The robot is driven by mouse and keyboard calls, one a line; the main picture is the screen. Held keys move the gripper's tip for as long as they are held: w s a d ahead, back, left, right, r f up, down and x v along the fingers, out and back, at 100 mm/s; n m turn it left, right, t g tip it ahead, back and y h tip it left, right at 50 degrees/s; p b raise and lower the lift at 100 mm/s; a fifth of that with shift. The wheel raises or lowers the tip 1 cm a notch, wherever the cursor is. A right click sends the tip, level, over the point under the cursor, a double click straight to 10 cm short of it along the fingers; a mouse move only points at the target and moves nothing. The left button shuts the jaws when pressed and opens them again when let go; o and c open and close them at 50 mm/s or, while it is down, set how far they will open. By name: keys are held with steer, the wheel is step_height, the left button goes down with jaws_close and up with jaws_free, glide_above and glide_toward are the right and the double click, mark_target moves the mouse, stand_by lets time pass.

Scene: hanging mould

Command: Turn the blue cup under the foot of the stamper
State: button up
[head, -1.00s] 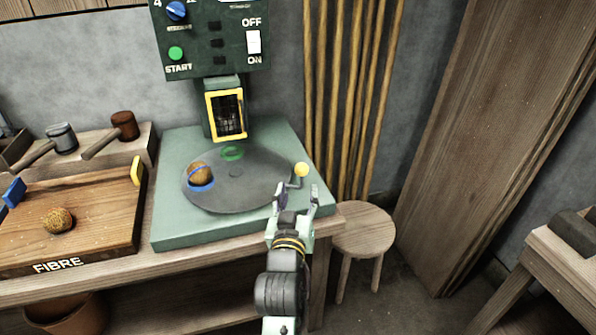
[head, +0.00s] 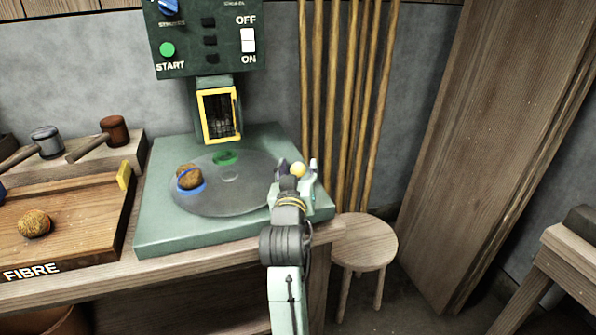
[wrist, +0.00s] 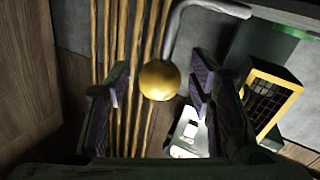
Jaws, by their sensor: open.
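The stamper (head: 209,50) stands at the back of the bench, with a yellow-framed guard (head: 221,115) over its foot. Below it is a grey round turntable (head: 215,203) on a green base. The blue cup (head: 191,187) sits at the turntable's left side with a brown fibre ball (head: 188,174) in it. A green ring (head: 225,157) lies at the turntable's back, by the guard. A crank with a yellow ball knob (head: 298,170) is at the right; the knob also shows in the wrist view (wrist: 159,81). My gripper (head: 297,166) is open, its fingers on either side of the knob.
A wooden tray marked FIBRE (head: 60,222) with another fibre ball (head: 34,223) is at the left. Mallets (head: 113,133) lie behind it. Upright poles (head: 345,100) stand behind the bench's right end, and a stool (head: 362,242) is beside it.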

steer(key=shift+w, duration=0.15)
steer(key=shift+c, duration=0.3)
jaws_close()
stand_by(0.3)
